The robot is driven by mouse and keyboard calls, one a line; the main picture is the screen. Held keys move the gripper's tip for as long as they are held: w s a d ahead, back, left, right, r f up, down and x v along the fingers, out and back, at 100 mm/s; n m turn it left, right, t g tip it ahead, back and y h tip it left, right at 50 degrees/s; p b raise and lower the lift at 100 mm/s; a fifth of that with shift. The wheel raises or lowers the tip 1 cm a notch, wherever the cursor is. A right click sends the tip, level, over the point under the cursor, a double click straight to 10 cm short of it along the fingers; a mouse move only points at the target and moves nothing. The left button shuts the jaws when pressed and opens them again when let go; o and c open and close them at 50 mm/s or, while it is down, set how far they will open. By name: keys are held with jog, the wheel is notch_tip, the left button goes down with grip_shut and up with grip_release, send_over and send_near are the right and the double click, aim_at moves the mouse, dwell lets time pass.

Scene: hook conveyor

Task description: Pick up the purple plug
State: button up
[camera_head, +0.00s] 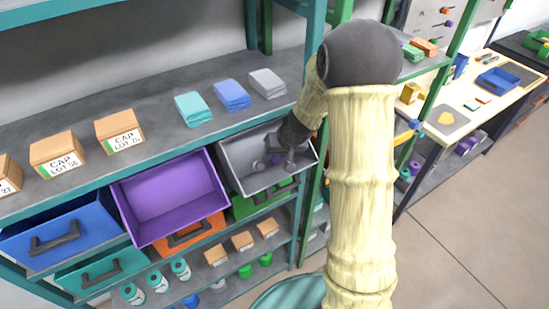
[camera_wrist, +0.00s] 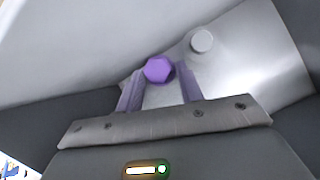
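The purple plug (camera_wrist: 158,69) shows a six-sided face in the wrist view, at the tips of my gripper (camera_wrist: 160,76). The two purple-tinted fingers stand apart on either side of it. I see no clear contact, and its lower part is hard to make out. In the head view my gripper (camera_head: 290,162) reaches down into the grey bin (camera_head: 236,151), and the plug (camera_head: 277,158) shows as a small purple spot beside the fingers.
A light grey plug (camera_wrist: 202,40) lies in the same bin, close to the purple one. The bin walls surround my gripper. A purple bin (camera_head: 165,190) stands to the left. Folded cloth-like stacks (camera_head: 231,94) lie on the shelf above. A green post (camera_head: 314,190) is close to the right.

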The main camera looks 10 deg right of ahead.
aim_at(278, 161)
jog(key=c, duration=0.5)
jog(key=shift+r, duration=0.1)
jog(key=shift+s+r+b, duration=0.3)
jog(key=shift+s+b, duration=0.1)
jog(key=shift+b, duration=0.25)
notch_tip(278, 161, up, 11)
jog(key=s+b, duration=0.2)
jog(key=s, duration=0.4)
jog(key=s+d+b, duration=0.1)
jog(key=s+b, duration=0.2)
jog(key=s, duration=0.3)
jog(key=s+d+b, duration=0.1)
jog(key=s+b, duration=0.1)
jog(key=s, duration=0.5)
jog(key=shift+d+f+b, duration=0.1)
jog(key=shift+d+b, duration=0.05)
jog(key=shift+b, duration=0.15)
